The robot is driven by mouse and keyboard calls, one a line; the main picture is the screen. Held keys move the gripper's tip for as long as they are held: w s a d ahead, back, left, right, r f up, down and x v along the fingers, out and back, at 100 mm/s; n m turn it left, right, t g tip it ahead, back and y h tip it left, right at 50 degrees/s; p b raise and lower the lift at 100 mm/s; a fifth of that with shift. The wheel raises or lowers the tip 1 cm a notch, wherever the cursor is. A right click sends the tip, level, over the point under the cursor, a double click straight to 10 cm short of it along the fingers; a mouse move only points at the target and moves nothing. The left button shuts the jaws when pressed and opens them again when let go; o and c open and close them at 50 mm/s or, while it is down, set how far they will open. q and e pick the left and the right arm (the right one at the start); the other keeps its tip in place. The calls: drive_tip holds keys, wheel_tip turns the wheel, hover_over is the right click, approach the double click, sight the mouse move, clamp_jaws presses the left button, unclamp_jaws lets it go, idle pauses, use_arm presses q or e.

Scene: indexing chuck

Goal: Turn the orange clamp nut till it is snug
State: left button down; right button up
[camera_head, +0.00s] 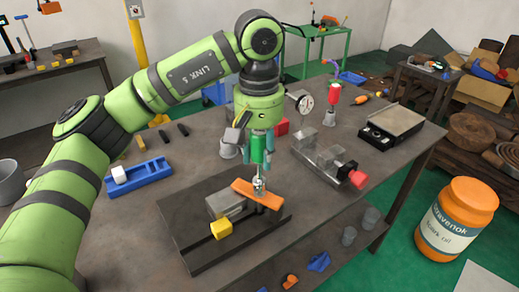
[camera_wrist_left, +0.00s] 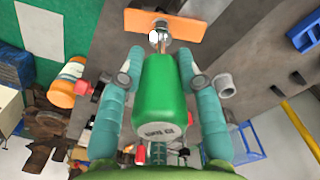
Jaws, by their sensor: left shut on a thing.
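My left gripper (camera_head: 259,155) points down over the fixture and is shut on a green handle (camera_head: 257,150). The handle also fills the middle of the wrist view (camera_wrist_left: 160,95), with a teal finger on each side. A short metal piece (camera_head: 259,184) runs from under the handle to the orange bar (camera_head: 245,188), which looks like the clamp part. In the wrist view the metal end (camera_wrist_left: 157,37) meets or overlaps the orange bar (camera_wrist_left: 140,20); firm contact cannot be told. No separate orange nut can be made out. My right gripper is out of view.
A dark base plate (camera_head: 203,262) carries a grey block (camera_head: 226,204) and a yellow block (camera_head: 221,229) beside the orange bar. A grey vise-like device with a red knob (camera_head: 358,180) stands to the right. A blue tray (camera_head: 138,177) lies left. The bench front left is clear.

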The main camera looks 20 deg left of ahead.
use_arm(q)
drive_tip(key=shift+f+b, duration=0.55)
drive_tip(key=shift+f, duration=0.2)
